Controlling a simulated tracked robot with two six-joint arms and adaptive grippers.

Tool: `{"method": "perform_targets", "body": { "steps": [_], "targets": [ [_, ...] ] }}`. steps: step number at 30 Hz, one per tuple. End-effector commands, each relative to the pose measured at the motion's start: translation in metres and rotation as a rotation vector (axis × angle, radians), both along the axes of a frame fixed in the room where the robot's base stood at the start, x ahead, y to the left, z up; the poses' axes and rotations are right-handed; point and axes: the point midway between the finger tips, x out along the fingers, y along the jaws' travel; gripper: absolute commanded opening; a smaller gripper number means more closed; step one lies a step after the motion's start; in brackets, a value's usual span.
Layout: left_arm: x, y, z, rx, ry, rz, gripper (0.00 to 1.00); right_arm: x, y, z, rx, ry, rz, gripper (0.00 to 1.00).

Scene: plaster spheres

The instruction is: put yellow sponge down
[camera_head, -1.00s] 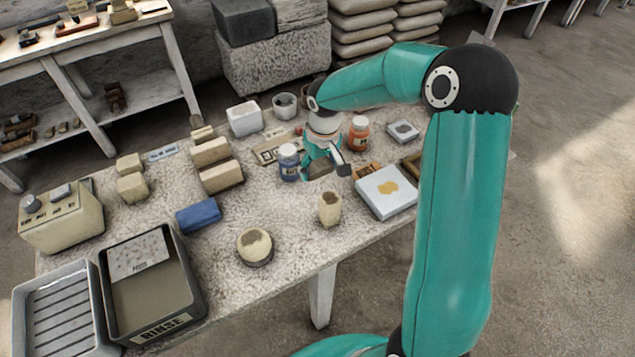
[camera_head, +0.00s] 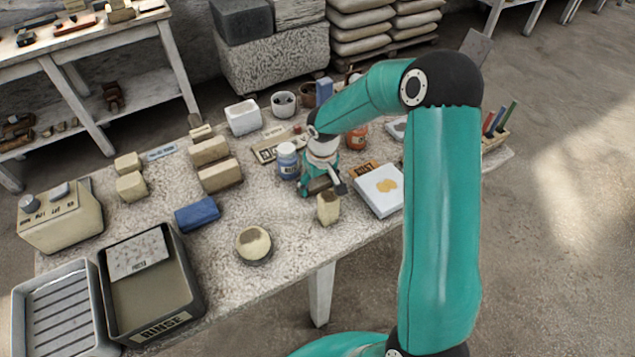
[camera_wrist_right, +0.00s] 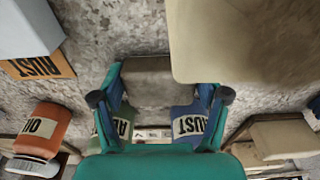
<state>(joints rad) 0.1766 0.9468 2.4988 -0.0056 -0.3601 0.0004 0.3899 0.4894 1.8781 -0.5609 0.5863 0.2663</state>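My left gripper is not in view.
A blue jar (camera_head: 287,160) stands left of the gripper, an orange jar (camera_head: 357,138) behind it. A white panel with yellow blots (camera_head: 379,190) lies to the right.

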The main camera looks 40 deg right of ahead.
Motion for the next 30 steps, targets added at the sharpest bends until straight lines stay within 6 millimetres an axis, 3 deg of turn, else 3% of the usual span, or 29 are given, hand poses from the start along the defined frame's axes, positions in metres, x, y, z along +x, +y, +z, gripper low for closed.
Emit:
{"method": "perform_targets", "body": {
  "steps": [1, 3, 17, 22, 30],
  "targets": [
    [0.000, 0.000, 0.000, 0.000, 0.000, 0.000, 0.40, 0.000, 0.000, 0.000, 0.000, 0.000, 0.000, 0.86],
    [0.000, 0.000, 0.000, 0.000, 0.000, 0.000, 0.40, 0.000, 0.000, 0.000, 0.000, 0.000, 0.000, 0.97],
    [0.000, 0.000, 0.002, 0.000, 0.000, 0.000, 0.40, 0.000, 0.000, 0.006, -0.001, -0.002, -0.001, 0.97],
    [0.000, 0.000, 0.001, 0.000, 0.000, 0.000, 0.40, -0.002, 0.000, 0.030, -0.002, -0.004, -0.001, 0.97],
    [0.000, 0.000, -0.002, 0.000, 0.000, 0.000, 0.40, -0.009, 0.002, 0.085, -0.001, -0.006, -0.001, 0.97]
  ]
}}
